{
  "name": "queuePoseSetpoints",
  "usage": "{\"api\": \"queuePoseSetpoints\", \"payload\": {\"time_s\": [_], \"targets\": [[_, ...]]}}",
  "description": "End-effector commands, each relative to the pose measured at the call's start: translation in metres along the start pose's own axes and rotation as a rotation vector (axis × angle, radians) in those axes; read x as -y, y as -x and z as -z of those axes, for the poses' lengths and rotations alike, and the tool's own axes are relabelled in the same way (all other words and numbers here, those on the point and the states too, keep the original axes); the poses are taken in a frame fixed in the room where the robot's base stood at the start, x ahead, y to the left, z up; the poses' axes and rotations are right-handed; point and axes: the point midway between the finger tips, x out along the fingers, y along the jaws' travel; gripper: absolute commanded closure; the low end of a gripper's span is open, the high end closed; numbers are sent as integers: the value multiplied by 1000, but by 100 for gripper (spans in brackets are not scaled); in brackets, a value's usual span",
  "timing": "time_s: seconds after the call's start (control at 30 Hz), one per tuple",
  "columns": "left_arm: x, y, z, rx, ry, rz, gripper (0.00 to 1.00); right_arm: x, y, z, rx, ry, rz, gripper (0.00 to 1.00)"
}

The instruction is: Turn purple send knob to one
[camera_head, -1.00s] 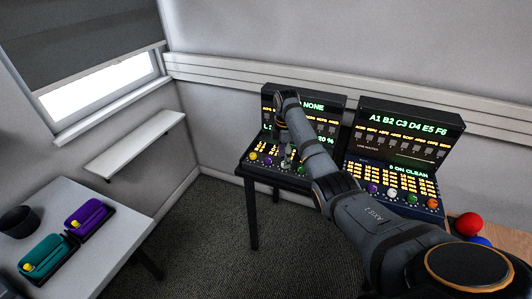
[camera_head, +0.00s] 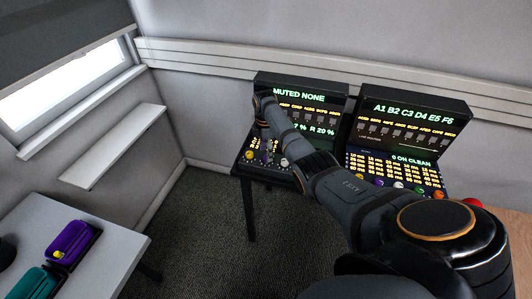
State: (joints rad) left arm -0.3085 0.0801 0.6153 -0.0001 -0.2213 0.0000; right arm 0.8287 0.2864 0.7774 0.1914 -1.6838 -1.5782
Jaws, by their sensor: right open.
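The left console (camera_head: 300,92) has a screen reading "MUTED NONE" and "R 20 %", partly covered by my right arm. Its lower panel has a row of small knobs, with a yellow-orange knob (camera_head: 249,155) at the left and a white knob (camera_head: 284,162) further right. My right gripper (camera_head: 268,157) is open and points down at this panel between those two knobs. It is small in the picture, and I cannot tell whether it touches a knob. A purple knob on this panel is hidden or too small to make out. My left gripper is out of view.
The right console (camera_head: 411,108) stands beside it, with purple (camera_head: 378,182), white and other coloured knobs along its front. A white table (camera_head: 112,240) at the lower left holds purple (camera_head: 72,241) and teal (camera_head: 36,283) cases. Carpeted floor is clear between them.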

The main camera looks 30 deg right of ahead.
Motion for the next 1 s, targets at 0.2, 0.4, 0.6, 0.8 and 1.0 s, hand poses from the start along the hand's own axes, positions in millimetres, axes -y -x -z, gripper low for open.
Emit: {"api": "queuePoseSetpoints", "payload": {"time_s": [0.2, 0.4, 0.6, 0.8, 1.0], "targets": [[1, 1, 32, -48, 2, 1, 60, 0, -20, 0, 0, 0, -1, 47], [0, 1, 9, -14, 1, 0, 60, 0, -22, 0, 0, 0, -1, 47], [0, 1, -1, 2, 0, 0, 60, 0, -22, 0, 0, 0, -1, 66], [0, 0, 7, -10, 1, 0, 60, 0, -22, 0, 0, 0, -1, 94], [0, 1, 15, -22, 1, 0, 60, 0, -22, 0, -1, -6, -1, 100]]}}
